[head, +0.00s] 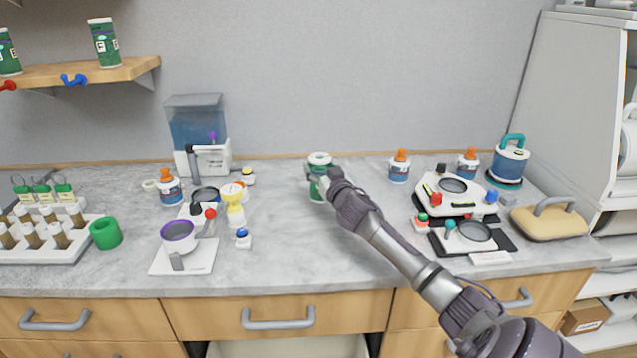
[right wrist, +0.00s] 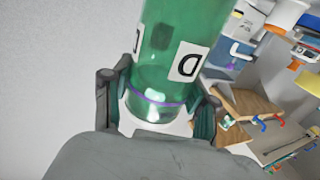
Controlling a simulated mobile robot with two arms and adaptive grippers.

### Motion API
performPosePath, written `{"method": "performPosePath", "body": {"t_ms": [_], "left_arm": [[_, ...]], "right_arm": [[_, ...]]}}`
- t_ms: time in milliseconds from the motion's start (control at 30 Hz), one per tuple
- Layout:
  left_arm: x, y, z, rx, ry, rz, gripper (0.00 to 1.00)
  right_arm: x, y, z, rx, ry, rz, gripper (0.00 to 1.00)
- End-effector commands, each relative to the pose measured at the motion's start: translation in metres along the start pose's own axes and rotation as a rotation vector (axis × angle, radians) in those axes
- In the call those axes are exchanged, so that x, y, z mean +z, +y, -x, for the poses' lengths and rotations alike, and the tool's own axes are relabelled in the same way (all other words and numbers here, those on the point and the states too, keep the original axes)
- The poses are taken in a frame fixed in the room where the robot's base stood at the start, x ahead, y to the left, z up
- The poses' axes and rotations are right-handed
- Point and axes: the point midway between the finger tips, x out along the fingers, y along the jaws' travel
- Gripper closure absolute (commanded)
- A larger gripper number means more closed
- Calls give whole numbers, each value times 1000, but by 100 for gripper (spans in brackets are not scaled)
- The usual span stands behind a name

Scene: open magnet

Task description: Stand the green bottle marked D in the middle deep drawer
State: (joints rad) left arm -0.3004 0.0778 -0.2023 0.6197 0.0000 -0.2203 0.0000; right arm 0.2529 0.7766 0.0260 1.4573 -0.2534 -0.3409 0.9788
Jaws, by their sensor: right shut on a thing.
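The green bottle (head: 319,162) is at the back middle of the counter in the head view, with a white top. In the right wrist view the bottle (right wrist: 165,60) fills the upper middle and shows a white label with D. My right gripper (head: 327,183) is shut on it; one finger shows on each side of its white end (right wrist: 150,122). I cannot tell whether the bottle touches the counter. Below the counter is a middle drawer front (head: 335,312) with a grey handle; beneath it is a pale opening, partly cut off. My left gripper is out of view.
The grey counter (head: 320,240) is clear in front of the bottle. A purple-rimmed cup on a white scale (head: 190,262) and a yellow funnel (head: 233,205) stand to the left. An instrument (head: 455,195) and an orange-capped bottle (head: 399,168) stand to the right. Other green bottles stand on a shelf (head: 85,72).

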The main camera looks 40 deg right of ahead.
Motion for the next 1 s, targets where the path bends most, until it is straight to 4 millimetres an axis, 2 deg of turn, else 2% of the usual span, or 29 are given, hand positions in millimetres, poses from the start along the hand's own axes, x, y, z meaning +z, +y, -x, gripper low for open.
{"method": "performPosePath", "body": {"t_ms": [100, 200, 400, 500, 867, 900, 1000], "left_arm": [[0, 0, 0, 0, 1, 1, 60], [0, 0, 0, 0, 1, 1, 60], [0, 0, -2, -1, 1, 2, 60], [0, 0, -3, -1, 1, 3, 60], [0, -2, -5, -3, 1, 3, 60], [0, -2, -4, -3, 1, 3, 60], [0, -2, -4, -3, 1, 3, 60]], "right_arm": [[5, 4, -11, -2, 4, -1, 94], [10, 6, -14, -2, 3, 0, 94], [40, 5, -14, -1, 1, -3, 94], [47, 6, -14, -2, 2, -2, 94], [51, 6, -13, -2, 3, -1, 94], [52, 6, -13, -2, 0, -1, 37], [52, 6, -13, -2, 0, 0, 20]]}}
